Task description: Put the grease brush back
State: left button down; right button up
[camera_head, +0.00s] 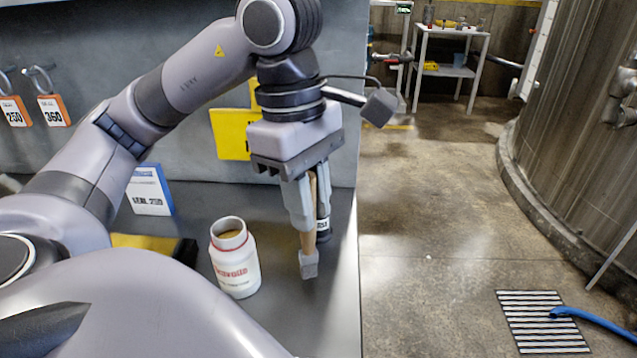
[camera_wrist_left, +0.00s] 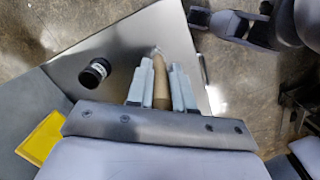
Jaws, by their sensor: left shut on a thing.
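My left gripper (camera_head: 307,208) is shut on the grease brush (camera_head: 308,242), which has a tan wooden handle and a grey block-shaped head at its lower end. The brush hangs nearly upright, head down, above the grey bench near its right edge. In the left wrist view the tan handle (camera_wrist_left: 160,82) lies between the two fingers (camera_wrist_left: 160,88). An open white pot with red lettering (camera_head: 236,270) and brown contents stands on the bench, left of the brush and apart from it.
A small dark bottle (camera_head: 323,222) stands behind the gripper; it also shows in the left wrist view (camera_wrist_left: 96,72). A blue-and-white box (camera_head: 150,192) stands at the back left of the grey bench (camera_head: 338,318). Tags (camera_head: 54,110) hang on the wall panel.

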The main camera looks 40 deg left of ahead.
pick_arm(q)
jog(key=w+a+p, duration=0.3)
jog(key=w+a, duration=0.7)
jog(key=w, duration=0.2)
notch_tip(320, 180, down, 7)
jog(key=shift+w+a+p, duration=0.35)
jog(key=shift+f, duration=0.25)
jog(key=c, duration=1)
grip_release()
jog(key=shift+r, duration=0.1)
jog(key=shift+r, duration=0.15)
